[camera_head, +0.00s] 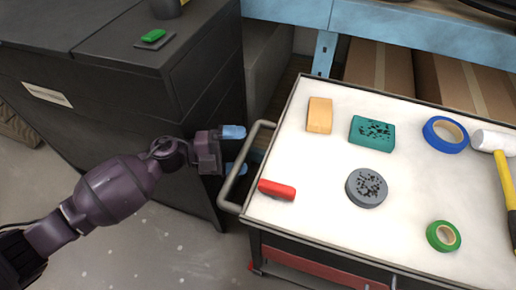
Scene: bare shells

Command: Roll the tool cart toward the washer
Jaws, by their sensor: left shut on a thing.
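The tool cart (300,215) fills the right side, with a white top and a dark body with a red drawer. Its grey tubular handle (228,190) sticks out on the left end. My left gripper (237,150) comes in from the left and is shut on the handle, with its blue fingertips at the bar. A large dark grey unit (120,110) with a pale label stands at the left, close to the handle; it may be the washer, but I cannot tell for sure. My right gripper is not in view.
On the cart lie an orange block (319,115), a teal block (371,133), a grey speckled disc (366,187), a red piece (277,190), blue tape (445,135), green tape (443,236) and a mallet (490,141). A blue bench frame (400,27) stands behind. Floor (160,250) is clear at front left.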

